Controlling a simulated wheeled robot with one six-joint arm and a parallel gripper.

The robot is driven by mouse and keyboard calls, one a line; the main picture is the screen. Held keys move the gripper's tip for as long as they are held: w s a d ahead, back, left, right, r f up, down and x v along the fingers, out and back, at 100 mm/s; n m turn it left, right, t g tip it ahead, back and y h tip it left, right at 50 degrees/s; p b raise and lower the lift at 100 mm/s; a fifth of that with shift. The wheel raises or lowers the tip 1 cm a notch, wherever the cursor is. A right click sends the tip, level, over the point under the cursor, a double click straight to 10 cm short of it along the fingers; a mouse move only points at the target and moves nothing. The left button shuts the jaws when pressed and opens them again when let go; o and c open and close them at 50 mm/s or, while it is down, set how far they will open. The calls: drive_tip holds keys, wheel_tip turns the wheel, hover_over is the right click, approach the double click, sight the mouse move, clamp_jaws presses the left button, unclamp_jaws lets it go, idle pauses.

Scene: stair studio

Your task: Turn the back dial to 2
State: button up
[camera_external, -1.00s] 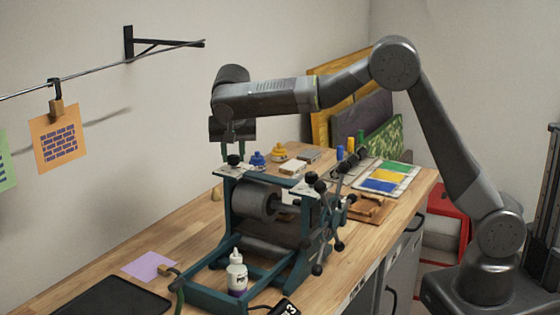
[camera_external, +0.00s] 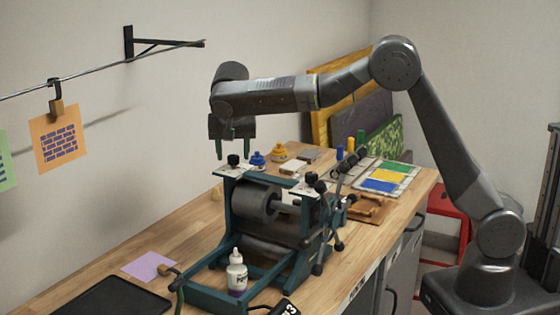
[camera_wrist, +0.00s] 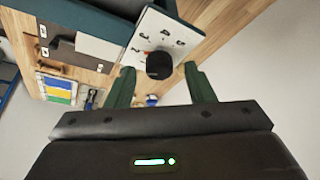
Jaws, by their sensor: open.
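The back dial is a black knob (camera_external: 232,160) on a pale plate (camera_external: 222,171) atop the press's frame post nearer the wall. In the wrist view the dial (camera_wrist: 159,64) sits on the white plate (camera_wrist: 175,32), which has several dark marks around it. My gripper (camera_external: 233,151) is open, pointing down just above the dial. In the wrist view its two green fingers appear on either side of the dial, with gaps and no visible contact.
The teal press (camera_external: 228,225) has a second black knob (camera_external: 311,179) on its nearer post and a spoked handwheel (camera_external: 330,235) at the right. A white bottle (camera_external: 237,273) stands at its front.

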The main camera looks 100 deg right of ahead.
drive_tip(key=s+v, duration=0.1)
drive_tip(key=v, duration=1.2)
drive_tip(key=shift+w+b, duration=0.4)
drive_tip(key=shift+w, duration=0.1)
drive_tip(key=p+x, duration=0.1)
drive_tip(key=x, duration=1.2)
drive_tip(key=shift+d+f, duration=0.1)
drive_tip(key=shift+f, duration=0.2)
